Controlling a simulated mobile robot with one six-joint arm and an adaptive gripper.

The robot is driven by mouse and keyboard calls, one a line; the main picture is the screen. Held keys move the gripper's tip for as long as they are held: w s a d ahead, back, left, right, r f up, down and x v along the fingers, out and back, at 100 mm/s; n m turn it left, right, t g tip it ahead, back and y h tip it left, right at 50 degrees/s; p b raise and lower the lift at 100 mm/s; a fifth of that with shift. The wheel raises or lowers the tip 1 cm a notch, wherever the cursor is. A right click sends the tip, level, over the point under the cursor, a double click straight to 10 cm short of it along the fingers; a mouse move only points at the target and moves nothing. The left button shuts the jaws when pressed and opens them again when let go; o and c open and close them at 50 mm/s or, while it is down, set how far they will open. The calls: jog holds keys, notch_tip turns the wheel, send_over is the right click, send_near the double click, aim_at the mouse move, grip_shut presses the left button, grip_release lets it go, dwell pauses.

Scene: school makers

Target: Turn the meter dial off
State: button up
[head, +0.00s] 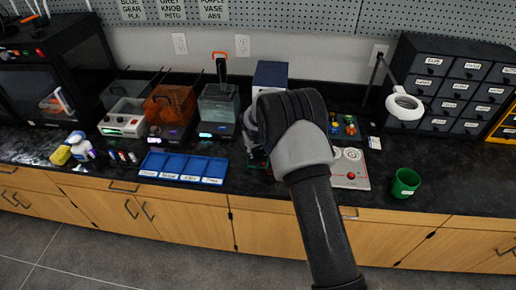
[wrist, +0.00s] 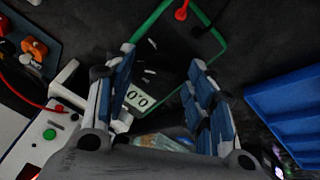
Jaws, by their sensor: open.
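The meter has a dark face and a green rim (wrist: 219,36). In the wrist view it lies below and between my fingers, with a small pale display (wrist: 139,98) reading about 0.0. Faint white marks show on its face, but I cannot clearly make out the dial there. A red plug (wrist: 182,12) is at its far end. My gripper (wrist: 163,58) is open over the meter, one finger each side, with nothing seen between the pads. In the head view my arm covers most of the meter, and the fingers are mostly hidden.
A blue divided tray (head: 185,167) lies left of my arm; it also shows in the wrist view (wrist: 285,105). A white panel with a red button (head: 351,174) and a green cup (head: 405,183) are at right. A magnifier lamp (head: 404,105) stands behind the cup.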

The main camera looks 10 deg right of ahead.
jog(key=shift+c, duration=0.4)
jog(key=c, duration=1)
jog(key=shift+n, duration=0.4)
jog(key=n+p, duration=0.3)
jog(key=n, duration=0.1)
jog(key=shift+r+n, duration=0.15)
jog(key=shift+n, duration=0.25)
jog(key=n+p, duration=0.3)
jog(key=n, duration=0.3)
jog(key=shift+s+a, duration=0.1)
jog(key=shift+a, duration=0.05)
jog(key=shift+f+n, duration=0.2)
jog(key=shift+n, duration=0.1)
jog(key=o, duration=1.1)
